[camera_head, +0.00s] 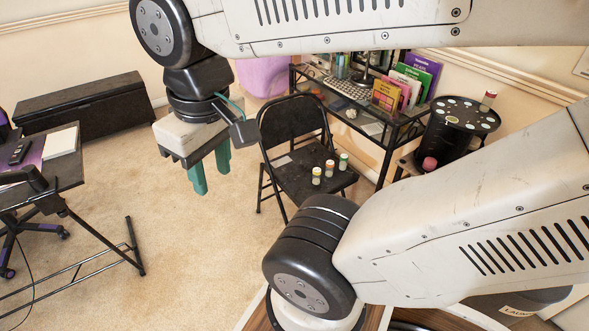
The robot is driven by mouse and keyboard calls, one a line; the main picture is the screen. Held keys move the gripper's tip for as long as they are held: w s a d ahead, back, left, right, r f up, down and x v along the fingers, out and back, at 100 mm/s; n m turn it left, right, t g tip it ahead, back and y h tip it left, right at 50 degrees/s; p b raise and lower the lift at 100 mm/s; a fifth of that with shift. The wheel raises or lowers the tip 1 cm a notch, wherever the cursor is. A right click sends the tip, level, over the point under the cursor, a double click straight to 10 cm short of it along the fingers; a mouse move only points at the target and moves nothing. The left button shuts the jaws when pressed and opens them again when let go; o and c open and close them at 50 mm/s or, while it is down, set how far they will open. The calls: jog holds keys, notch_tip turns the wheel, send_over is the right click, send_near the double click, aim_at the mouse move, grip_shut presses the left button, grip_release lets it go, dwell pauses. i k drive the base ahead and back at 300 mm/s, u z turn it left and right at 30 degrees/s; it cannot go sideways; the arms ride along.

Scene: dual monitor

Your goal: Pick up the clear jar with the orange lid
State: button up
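Three small jars stand upright in a row on the seat of a black folding chair (300,180). The left jar (316,178) has a yellow-orange lid. The middle jar (330,171) has an orange-red lid, and the right jar (343,164) has a green lid. The jars are too small to tell which is clear. My gripper (211,181) points down with its green fingers apart, empty, in the air left of the chair and away from the jars.
The chair's backrest (293,118) rises behind the seat. A glass desk (375,120) with books (411,82) and a keyboard (341,87) stands behind it. The round black stand (455,140) is at right. A dark table (62,175) is at left; carpet between is clear.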

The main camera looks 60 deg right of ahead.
aim_at(329, 167)
jog(key=u, duration=0.1)
jog(key=i, duration=0.7)
jog(key=z, duration=0.95)
jog(key=i, duration=0.65)
jog(key=z, duration=0.75)
